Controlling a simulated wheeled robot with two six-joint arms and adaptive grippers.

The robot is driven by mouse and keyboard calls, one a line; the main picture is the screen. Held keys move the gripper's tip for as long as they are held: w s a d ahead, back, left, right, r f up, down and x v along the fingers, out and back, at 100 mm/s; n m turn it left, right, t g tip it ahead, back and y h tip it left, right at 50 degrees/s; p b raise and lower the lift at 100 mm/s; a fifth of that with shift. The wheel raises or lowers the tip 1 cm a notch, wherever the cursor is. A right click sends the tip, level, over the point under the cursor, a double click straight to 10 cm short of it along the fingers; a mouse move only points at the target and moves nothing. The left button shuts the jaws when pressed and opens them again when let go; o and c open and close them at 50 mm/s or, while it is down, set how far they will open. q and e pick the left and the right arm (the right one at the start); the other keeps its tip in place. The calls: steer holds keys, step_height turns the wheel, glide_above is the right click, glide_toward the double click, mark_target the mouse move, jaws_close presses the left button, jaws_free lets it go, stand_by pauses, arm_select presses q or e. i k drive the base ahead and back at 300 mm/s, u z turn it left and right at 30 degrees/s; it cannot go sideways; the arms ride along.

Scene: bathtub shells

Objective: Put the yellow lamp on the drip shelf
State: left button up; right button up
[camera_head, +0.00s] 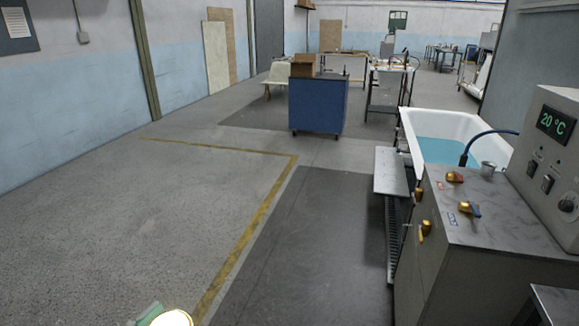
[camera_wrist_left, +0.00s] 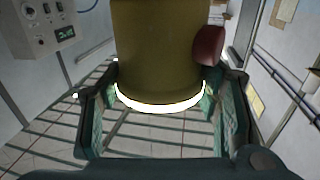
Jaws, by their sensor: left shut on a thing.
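The yellow lamp (camera_wrist_left: 160,45) fills the upper middle of the left wrist view, with a glowing white band at its lower edge and a dark red knob on its right side. My left gripper (camera_wrist_left: 160,85) is shut on it, one finger on each side. In the head view only the lamp's bright end (camera_head: 172,318) and a bit of the green gripper (camera_head: 150,313) show at the bottom edge. A pale flat shelf (camera_head: 391,178), apparently the drip shelf, stands beside the white bathtub, far to the right of the lamp. Its visible top looks bare. My right gripper is out of view.
The bathtub (camera_head: 408,125) holds blue water. A blue cart (camera_head: 318,105) stands further back. The floor at left and centre is clear.

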mark_target(390, 187)
steer(key=u, duration=0.2)
steer(key=i, duration=2.9)
steer(key=z, duration=0.65)
steer(key=i, duration=1.5)
steer(key=z, duration=2.1)
steer(key=i, duration=0.7)
steer(key=z, duration=0.5)
